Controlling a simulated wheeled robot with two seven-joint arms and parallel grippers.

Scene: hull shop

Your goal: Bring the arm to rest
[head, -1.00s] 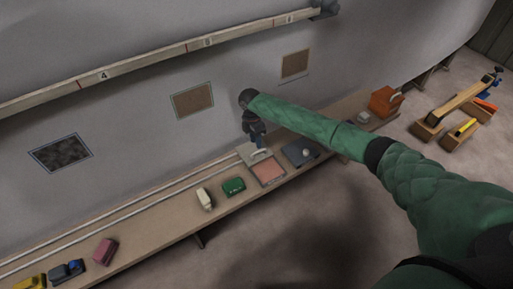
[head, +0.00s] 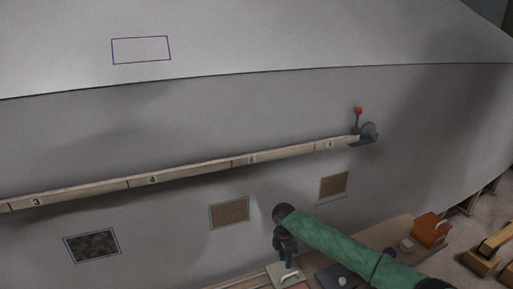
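My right arm, in a green quilted sleeve, comes in from the lower right of the head view. Its dark gripper (head: 290,262) points down over the bench at the foot of the hull wall. Just below the fingertips is a pale flat plate (head: 275,274) with a white handle (head: 290,277). The fingers are small and dark, and I cannot tell whether they touch or grip the handle. My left gripper is not in view.
The bench (head: 383,237) carries a dark blue plate (head: 328,277) and an orange box (head: 430,229). A numbered rail (head: 200,174) with a red-knobbed lever (head: 358,112) crosses the hull. Wall patches sit below it. Wooden stands (head: 482,260) are at right.

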